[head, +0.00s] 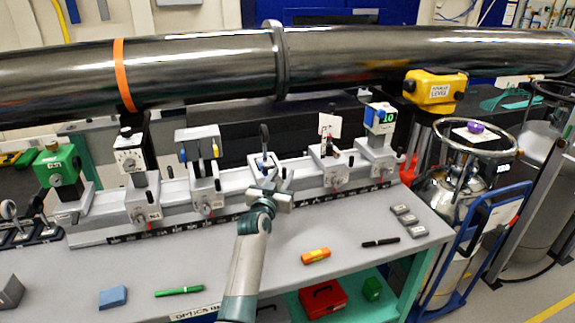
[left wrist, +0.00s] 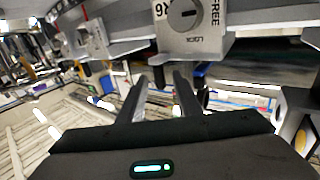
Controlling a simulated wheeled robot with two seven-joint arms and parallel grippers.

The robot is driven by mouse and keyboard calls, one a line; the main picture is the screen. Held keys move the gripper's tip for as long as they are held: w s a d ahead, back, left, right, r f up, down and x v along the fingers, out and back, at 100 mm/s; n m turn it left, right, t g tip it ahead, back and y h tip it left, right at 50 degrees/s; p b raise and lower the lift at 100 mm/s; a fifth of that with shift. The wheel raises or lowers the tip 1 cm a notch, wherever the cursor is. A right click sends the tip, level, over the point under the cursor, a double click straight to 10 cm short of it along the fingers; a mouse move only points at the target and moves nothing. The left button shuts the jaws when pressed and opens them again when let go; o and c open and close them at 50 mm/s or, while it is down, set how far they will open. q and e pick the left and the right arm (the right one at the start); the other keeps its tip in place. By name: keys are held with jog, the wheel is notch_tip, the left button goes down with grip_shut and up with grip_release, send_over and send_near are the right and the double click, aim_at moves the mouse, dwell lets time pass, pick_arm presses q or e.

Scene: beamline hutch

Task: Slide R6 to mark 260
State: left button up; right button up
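The carrier R6 (head: 265,163) stands upright on the grey rail (head: 105,231), near its middle, with a dark ring-shaped mount on top. My left gripper hides its lower front in the head view. In the left wrist view, the grey block of R6 (left wrist: 213,42) shows its label, a round dark knob (left wrist: 187,14) and the words FREE and LOCK. I cannot tell the knob's setting for sure. The black scale strip (head: 184,224) has numbers too small to read.
Other carriers stand on both sides of R6: a blue-grey one (head: 205,185) left and a white-plate one (head: 334,168) right. A large dark pipe (head: 200,70) runs behind. An orange block (head: 315,256), green pen (head: 179,291) and black pen (head: 381,242) lie on the bench.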

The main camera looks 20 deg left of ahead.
pick_arm(q)
jog(key=w, duration=0.6)
jog(key=shift+c, duration=0.5)
jog(key=shift+w, duration=0.1)
grip_shut()
